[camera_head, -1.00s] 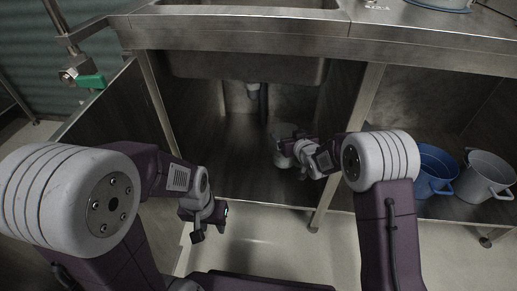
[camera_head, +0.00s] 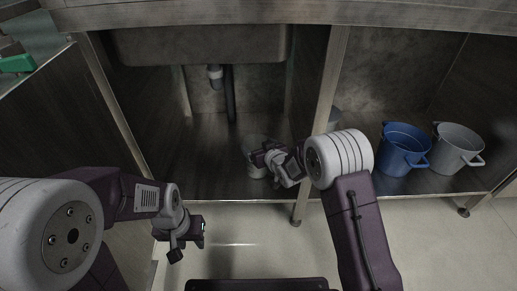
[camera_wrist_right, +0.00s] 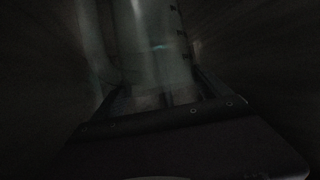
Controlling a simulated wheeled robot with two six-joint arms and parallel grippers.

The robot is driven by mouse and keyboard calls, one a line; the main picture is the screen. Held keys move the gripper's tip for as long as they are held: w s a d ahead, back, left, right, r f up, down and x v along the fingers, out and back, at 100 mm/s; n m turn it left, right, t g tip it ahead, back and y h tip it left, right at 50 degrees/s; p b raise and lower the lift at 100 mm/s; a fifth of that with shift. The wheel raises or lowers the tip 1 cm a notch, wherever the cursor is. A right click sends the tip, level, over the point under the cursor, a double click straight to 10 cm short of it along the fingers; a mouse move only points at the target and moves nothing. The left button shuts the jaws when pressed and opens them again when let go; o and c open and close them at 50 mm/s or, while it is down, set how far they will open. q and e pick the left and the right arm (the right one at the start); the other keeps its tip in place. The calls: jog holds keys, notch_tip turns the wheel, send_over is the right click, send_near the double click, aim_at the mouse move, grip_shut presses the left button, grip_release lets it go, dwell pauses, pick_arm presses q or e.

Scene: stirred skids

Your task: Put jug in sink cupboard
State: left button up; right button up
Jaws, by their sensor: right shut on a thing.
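The jug (camera_head: 256,170) is a pale, greyish vessel inside the open sink cupboard (camera_head: 210,180), just above its floor or on it; I cannot tell which. In the head view it is partly hidden by my right gripper (camera_head: 264,160). My right gripper is shut on the jug, which shows as a dim, translucent body in the right wrist view (camera_wrist_right: 158,50) between the fingers. My left gripper (camera_head: 188,243) is open and empty, in front of the cupboard.
A drain pipe (camera_head: 231,95) hangs under the sink basin (camera_head: 200,45) behind the jug. A cupboard post (camera_head: 325,110) stands close to my right arm. A blue bucket (camera_head: 402,150) and a grey bucket (camera_head: 457,150) stand on the right-hand shelf. The cupboard floor left of the jug is clear.

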jog(key=shift+f, duration=0.1)
jog(key=o, duration=1.7)
jog(key=shift+o, duration=0.2)
jog(key=p+v, duration=0.3)
jog(key=v, duration=0.9)
jog(key=shift+d, duration=0.1)
